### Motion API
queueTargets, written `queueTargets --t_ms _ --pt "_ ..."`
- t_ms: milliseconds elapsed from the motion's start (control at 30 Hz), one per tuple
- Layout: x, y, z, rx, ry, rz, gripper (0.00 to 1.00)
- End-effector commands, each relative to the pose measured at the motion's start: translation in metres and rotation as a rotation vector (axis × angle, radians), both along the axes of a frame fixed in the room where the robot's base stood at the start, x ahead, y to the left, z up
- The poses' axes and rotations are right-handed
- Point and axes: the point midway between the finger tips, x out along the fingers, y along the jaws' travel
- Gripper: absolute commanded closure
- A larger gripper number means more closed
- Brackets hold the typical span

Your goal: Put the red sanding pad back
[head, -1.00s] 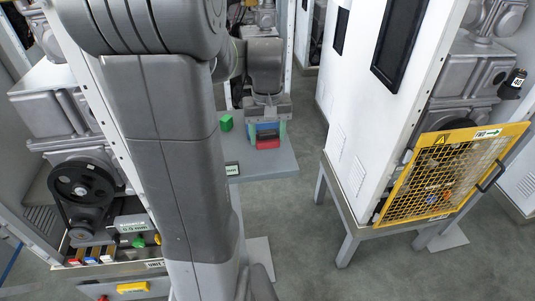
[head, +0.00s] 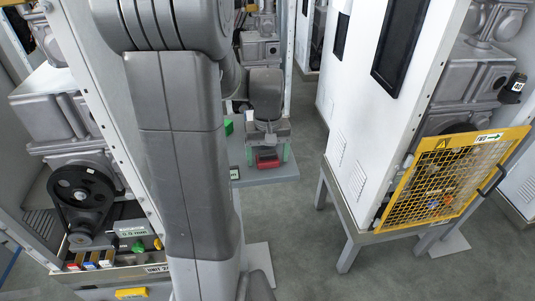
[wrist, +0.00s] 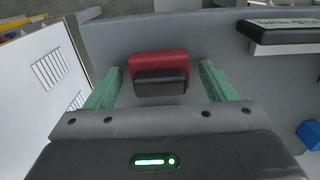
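The red sanding pad (head: 267,161) shows near the front of the grey shelf (head: 262,178) in the head view. In the wrist view the pad (wrist: 158,58) is a red block with a dark grey part on the side facing my gripper. My gripper (wrist: 160,72) is open, with one green finger on each side of the pad. A small gap shows between the pad and each finger. In the head view my gripper (head: 267,153) is at the pad, and its body hides the shelf behind. I cannot tell whether the pad rests fully on the shelf.
A green block (head: 228,127) and a small label plate (head: 235,174) are left of the pad. A blue block (wrist: 311,134) shows at the wrist view's right edge. A white cabinet (head: 365,130) with a yellow mesh guard (head: 450,180) stands right. Open floor lies between shelf and cabinet.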

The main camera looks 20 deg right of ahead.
Motion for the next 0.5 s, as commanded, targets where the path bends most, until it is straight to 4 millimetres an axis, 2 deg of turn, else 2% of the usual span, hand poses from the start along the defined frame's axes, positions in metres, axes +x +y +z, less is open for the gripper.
queueTargets --t_ms 333,500 --pt "0.000 0.000 0.006 0.000 -0.001 0.000 0.23" --pt "0.001 0.000 0.034 -0.002 -0.005 0.000 0.23"
